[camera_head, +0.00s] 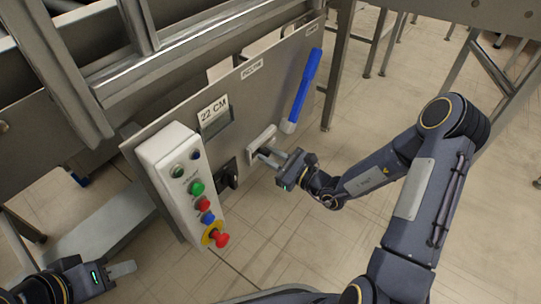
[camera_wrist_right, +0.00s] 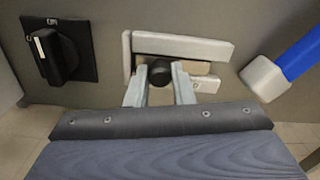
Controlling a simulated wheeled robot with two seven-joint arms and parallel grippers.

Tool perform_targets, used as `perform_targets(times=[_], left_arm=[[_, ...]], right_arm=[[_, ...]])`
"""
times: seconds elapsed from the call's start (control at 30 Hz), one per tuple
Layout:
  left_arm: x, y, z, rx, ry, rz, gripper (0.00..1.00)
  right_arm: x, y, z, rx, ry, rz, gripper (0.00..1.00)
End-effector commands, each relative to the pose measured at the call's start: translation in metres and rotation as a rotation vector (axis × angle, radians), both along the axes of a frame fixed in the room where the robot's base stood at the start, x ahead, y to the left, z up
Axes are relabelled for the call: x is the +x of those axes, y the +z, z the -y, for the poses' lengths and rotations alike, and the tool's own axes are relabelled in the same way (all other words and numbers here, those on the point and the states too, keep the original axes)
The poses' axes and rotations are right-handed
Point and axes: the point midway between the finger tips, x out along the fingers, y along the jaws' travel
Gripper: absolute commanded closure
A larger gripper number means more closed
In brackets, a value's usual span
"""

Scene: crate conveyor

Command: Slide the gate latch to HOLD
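The gate latch is a pale slotted plate (camera_head: 262,138) on the grey panel, and it also shows in the right wrist view (camera_wrist_right: 205,48) with a round dark knob (camera_wrist_right: 159,73) in its slot. My right gripper (camera_head: 264,154) is at the latch. In the right wrist view its two fingers (camera_wrist_right: 160,90) stand apart, one on each side of the knob. I cannot tell whether they touch it. The knob sits toward the left part of the slot. Any latch lettering is unreadable. My left gripper (camera_head: 122,269) is low at the left, away from the panel; its finger gap is not clear.
A white control box (camera_head: 180,180) with several buttons and a red emergency stop (camera_head: 221,239) stands left of the latch. A black rotary switch (camera_wrist_right: 60,55) is between them. A blue lever (camera_head: 305,85) with a white end is close on the right. Open floor lies in front.

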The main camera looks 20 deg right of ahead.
Motion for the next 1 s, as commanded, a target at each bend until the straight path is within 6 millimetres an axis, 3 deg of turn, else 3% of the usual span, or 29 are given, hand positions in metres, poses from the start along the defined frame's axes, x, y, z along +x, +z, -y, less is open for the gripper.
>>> perform_targets(times=[0.1,0.27,0.6,0.87,0.9,1.0], left_arm=[[0.000,0.000,0.000,0.000,0.000,0.000,0.64],[0.000,0.000,0.000,0.000,0.000,0.000,0.64],[0.000,0.010,0.000,0.000,0.000,0.000,0.64],[0.000,0.009,0.000,0.000,0.000,0.000,0.64],[0.000,0.009,0.000,0.000,0.000,0.000,0.64],[0.000,0.009,0.000,0.000,0.000,0.000,0.64]], right_arm=[[0.000,0.000,0.000,0.000,0.000,0.000,1.00],[0.000,0.000,0.000,0.000,0.000,0.000,1.00],[0.025,0.001,0.032,0.000,-0.002,0.002,1.00],[0.026,0.000,0.034,-0.001,-0.005,0.002,1.00],[0.026,0.000,0.034,-0.001,-0.006,0.002,0.77],[0.026,0.000,0.034,-0.001,-0.006,0.001,0.64]])
